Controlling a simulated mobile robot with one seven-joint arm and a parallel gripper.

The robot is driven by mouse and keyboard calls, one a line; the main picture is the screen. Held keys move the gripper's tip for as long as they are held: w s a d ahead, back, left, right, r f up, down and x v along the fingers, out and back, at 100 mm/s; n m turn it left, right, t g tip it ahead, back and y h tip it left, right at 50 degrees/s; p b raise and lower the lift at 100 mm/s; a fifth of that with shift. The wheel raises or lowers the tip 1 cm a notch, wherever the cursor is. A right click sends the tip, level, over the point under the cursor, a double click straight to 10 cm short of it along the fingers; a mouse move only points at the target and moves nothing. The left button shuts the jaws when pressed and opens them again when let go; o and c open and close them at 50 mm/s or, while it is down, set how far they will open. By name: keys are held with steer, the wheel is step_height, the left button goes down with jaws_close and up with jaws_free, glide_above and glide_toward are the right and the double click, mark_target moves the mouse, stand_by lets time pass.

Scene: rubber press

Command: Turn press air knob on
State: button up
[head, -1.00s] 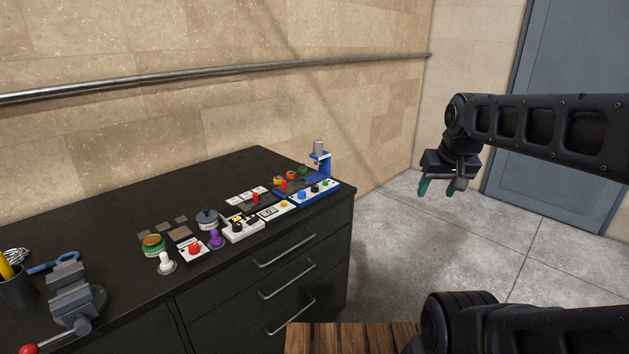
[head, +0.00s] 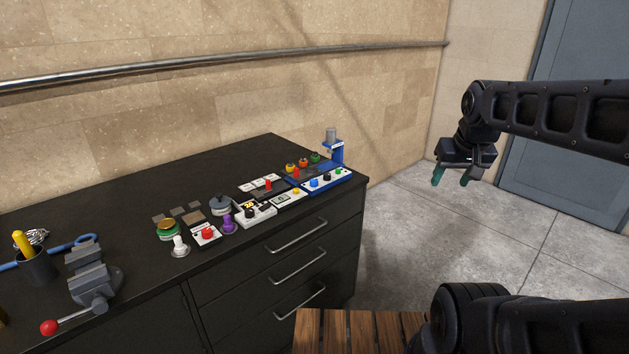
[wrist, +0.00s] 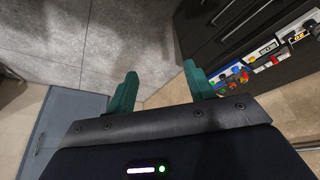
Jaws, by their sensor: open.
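The rubber press (head: 335,149) is a small blue stand with a grey top at the right end of the black cabinet top. In front of it is a blue-edged white panel (head: 328,181) with blue, black and green knobs; the black knob (head: 326,177) is in the middle. I cannot tell which knob is the air knob. My gripper (head: 451,178) hangs in the air right of the cabinet, apart from everything. Its green fingers are spread and empty. In the wrist view the panels (wrist: 295,32) show at the upper right, beyond the fingers.
The black cabinet (head: 110,185) also carries a vise (head: 92,280), a pen cup (head: 36,262), a red button box (head: 207,236), a purple knob (head: 229,223) and several small items. Drawer handles (head: 297,236) stick out in front. A wooden slatted surface (head: 350,330) is at the bottom. Floor is clear on the right.

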steer(key=w+a+r+n+g, duration=0.1)
steer(key=w+a+r+n, duration=0.15)
steer(key=w, duration=0.45)
steer(key=w+a+r+n, duration=0.1)
steer(key=w+a+n, duration=0.2)
steer(key=w, duration=0.3)
steer(key=n+g, duration=0.3)
steer(key=n, duration=1.2)
glide_above(314, 180)
step_height(314, 180, down, 19)
steer(key=shift+m, duration=0.25)
step_height(314, 180, down, 10)
steer(key=shift+f, duration=0.25)
steer(key=shift+c, duration=0.2)
steer(key=c, duration=0.9)
